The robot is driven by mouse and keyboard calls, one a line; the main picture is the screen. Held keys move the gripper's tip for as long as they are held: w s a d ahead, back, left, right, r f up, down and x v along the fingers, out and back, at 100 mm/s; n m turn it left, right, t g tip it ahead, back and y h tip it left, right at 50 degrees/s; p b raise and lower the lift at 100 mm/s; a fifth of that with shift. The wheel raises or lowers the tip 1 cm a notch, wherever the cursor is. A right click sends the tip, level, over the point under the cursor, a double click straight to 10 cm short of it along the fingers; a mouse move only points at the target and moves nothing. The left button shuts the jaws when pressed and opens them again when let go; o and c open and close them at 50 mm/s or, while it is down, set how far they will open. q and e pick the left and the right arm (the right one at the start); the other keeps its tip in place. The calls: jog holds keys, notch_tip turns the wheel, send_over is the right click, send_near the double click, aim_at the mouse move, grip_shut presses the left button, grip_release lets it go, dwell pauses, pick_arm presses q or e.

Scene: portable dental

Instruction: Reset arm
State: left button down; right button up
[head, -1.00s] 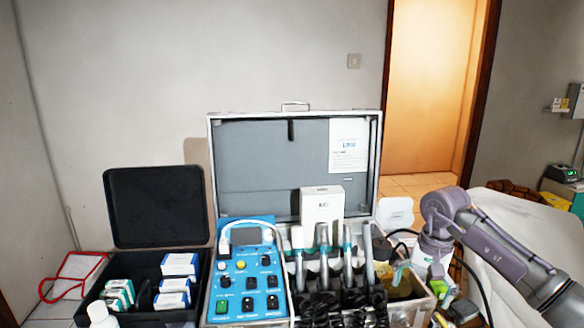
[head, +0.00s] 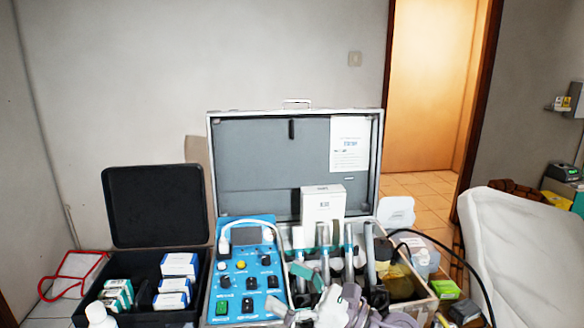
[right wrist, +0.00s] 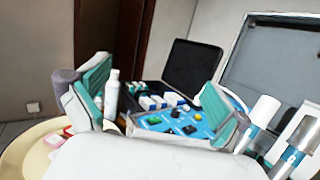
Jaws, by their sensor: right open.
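My right gripper (head: 297,290) is at the bottom middle of the head view, in front of the open metal case (head: 255,170). Its two teal-padded fingers stand wide apart in the right wrist view (right wrist: 157,95), with nothing between them near the camera. Beyond them in that view lie the blue control panel (right wrist: 180,122) and a white bottle (right wrist: 111,95). In the head view my gripper and arm cover the lower part of the dental handpieces (head: 368,250) in their rack. Whether they touch is unclear. My left gripper is in neither view.
An open black box (head: 155,205) with small cartons stands left of the case. A white box (head: 322,204) stands inside the case. A green carton (head: 445,289) and a black cable lie at right, near a white-covered chair (head: 520,240).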

jog(key=w+d+f+m+t+h, duration=0.1)
jog(key=d+m+t+h, duration=0.5)
jog(key=m, duration=0.6)
jog(key=d+f+m+t+h, duration=0.2)
jog(key=d+m+t+h, duration=0.3)
jog(key=m, duration=0.7)
jog(key=s+d+f+m+g+h, duration=0.65)
jog(key=d+f+m+h, duration=0.2)
jog(key=f+m, duration=0.55)
jog(key=s+d+f+m+g+y, duration=0.1)
jog(key=s+f+m+g, duration=0.4)
jog(key=s, duration=0.6)
jog(key=s+d+f+m+g, duration=0.1)
jog(key=s+f+m+g, duration=0.35)
jog(key=s, duration=0.75)
notch_tip(320, 180, down, 27)
jog(key=n+g, duration=0.2)
jog(key=s+d+f, duration=0.3)
jog(key=s+f, duration=1.3)
jog(key=s, duration=0.1)
jog(key=shift+s+d+f+g, duration=0.15)
jog(key=shift+s+f+g, duration=0.15)
jog(key=shift+g, duration=0.1)
